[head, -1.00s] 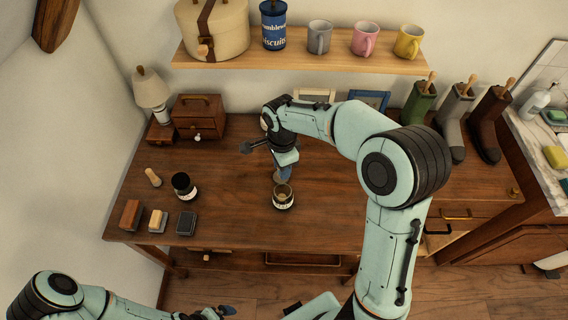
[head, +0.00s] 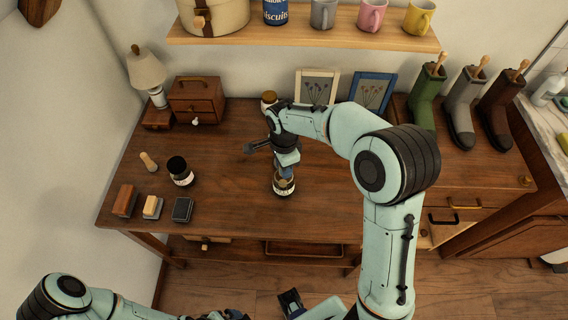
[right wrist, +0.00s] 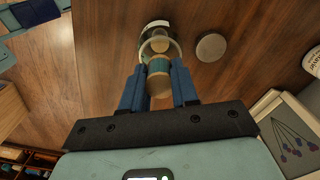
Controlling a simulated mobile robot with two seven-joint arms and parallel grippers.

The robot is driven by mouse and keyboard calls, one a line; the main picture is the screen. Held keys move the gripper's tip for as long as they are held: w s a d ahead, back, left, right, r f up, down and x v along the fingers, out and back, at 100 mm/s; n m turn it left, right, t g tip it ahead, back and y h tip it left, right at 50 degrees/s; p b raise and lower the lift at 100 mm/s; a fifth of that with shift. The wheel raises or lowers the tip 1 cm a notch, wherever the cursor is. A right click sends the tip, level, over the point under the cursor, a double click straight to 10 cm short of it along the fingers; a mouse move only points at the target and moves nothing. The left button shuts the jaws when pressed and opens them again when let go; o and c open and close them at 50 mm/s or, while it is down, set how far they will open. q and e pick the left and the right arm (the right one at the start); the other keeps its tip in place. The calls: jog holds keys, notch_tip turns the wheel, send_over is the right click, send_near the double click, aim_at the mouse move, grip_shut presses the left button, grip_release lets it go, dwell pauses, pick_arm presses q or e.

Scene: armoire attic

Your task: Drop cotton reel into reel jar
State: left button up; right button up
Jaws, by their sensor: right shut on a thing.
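My right gripper (head: 285,170) is shut on the cotton reel (right wrist: 159,68), which shows teal thread and pale wooden ends between the blue fingers (right wrist: 159,86) in the right wrist view. In the head view the gripper hides the reel. The reel jar (head: 284,188), a glass jar with a pale label, stands open on the desk. The reel's far end overlaps the jar's mouth (right wrist: 160,27) in the right wrist view; I cannot tell whether it is inside. My left gripper (head: 235,314) is partly cut off at the bottom edge, away from the desk.
A flat round grey disc (right wrist: 211,47) lies beside the reel jar. Picture frames (head: 317,88) and boots (head: 427,97) line the back. The desk's (head: 235,200) front middle is clear.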

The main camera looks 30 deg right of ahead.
jog(key=o, duration=1.1)
notch_tip(320, 180, up, 7)
jog(key=p, duration=0.4)
jog(key=shift+w+r, duration=0.1)
jog(key=shift+r, duration=0.05)
pick_arm(q)
jog(key=w+r, duration=0.3)
jog(key=r, duration=0.2)
jog(key=shift+w, duration=0.15)
jog(key=shift+r, duration=0.1)
